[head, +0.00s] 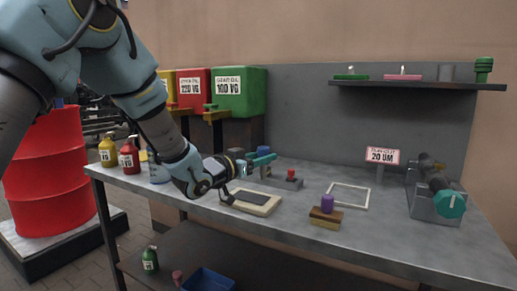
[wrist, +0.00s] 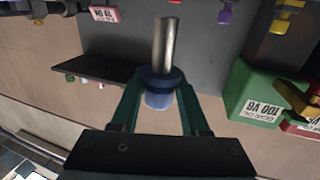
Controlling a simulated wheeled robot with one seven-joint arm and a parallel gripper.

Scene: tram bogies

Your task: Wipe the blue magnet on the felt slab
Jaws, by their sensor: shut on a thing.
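My gripper (head: 262,160) is shut on the blue magnet (wrist: 160,84), above the back left of the bench. In the wrist view my gripper (wrist: 158,95) has its two teal fingers on either side of the blue collar and grip. A bare silver rod (wrist: 166,45) runs out from the collar. In the head view only a little of the blue magnet (head: 263,150) shows above the fingers. A cream tray with a dark grey pad (head: 254,198), which looks like the felt slab, lies on the bench below my gripper, apart from the magnet.
A red-knobbed grey block (head: 291,178), a white frame (head: 349,195) and a wooden block with a purple knob (head: 325,216) stand on the bench. A sign (head: 382,156) and a machine (head: 437,192) are to the right. A shelf (head: 420,84) hangs on the back panel.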

